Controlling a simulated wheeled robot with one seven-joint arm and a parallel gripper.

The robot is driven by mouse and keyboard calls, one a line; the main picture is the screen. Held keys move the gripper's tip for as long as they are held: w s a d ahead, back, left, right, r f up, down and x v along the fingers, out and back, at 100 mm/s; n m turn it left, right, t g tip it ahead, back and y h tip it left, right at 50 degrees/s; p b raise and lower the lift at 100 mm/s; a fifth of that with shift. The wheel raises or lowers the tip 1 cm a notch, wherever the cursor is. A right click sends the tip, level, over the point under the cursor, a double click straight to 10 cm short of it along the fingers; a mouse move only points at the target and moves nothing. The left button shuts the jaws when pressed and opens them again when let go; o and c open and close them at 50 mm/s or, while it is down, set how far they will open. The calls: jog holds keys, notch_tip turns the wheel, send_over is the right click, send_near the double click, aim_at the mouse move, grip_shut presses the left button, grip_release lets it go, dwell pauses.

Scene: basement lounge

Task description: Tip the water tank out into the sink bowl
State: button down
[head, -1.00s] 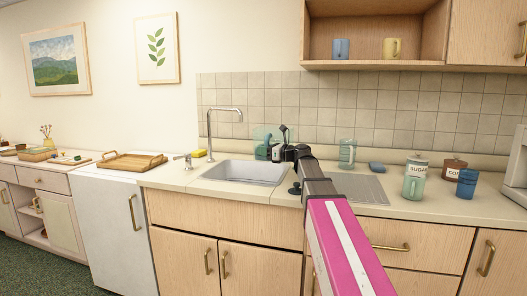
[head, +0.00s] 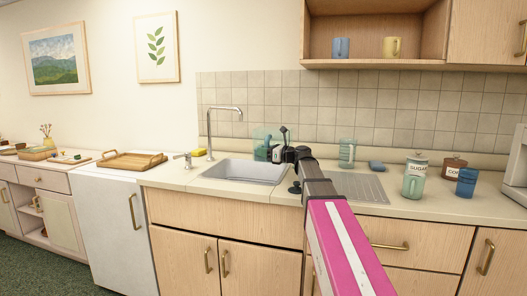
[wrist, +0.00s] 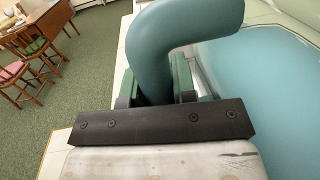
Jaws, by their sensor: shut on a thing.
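The water tank (head: 261,142) is a translucent teal vessel above the back right part of the sink bowl. It looks about upright in the head view, partly hidden by my gripper (head: 284,147). In the wrist view my gripper (wrist: 155,88) is shut on the tank's thick, curved teal handle (wrist: 185,32), and the tank's body (wrist: 272,90) fills the right side. The sink bowl (head: 240,172) is a steel basin set in the counter. I cannot see any water in the tank or bowl.
A tall faucet (head: 209,135) stands at the sink's back left, near a yellow sponge (head: 199,151). A teal glass (head: 347,153) stands right of my arm. Jars and cups, including the sugar jar (head: 416,162), stand farther right. A wooden tray (head: 132,166) lies left.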

jog(key=shift+f, duration=1.85)
dwell(0.4)
jog(key=shift+s+d+r+n+g+h, duration=0.25)
jog(key=shift+d+r+g+h, duration=0.45)
jog(key=shift+h, duration=0.6)
jog(key=shift+s+d+r+n+g+h, duration=0.2)
jog(key=shift+d+r+g+h, duration=0.5)
jog(key=shift+h, duration=0.6)
jog(key=shift+a+f+n+g+h, duration=0.1)
jog(key=shift+g+h, duration=0.55)
jog(key=shift+h, duration=0.95)
jog(key=shift+a+f+n+g+h, duration=0.15)
jog(key=shift+g+h, duration=0.45)
jog(key=shift+h, duration=1)
jog(key=shift+a+f+n+g+h, duration=0.1)
jog(key=shift+g+h, duration=0.55)
jog(key=shift+h, duration=0.95)
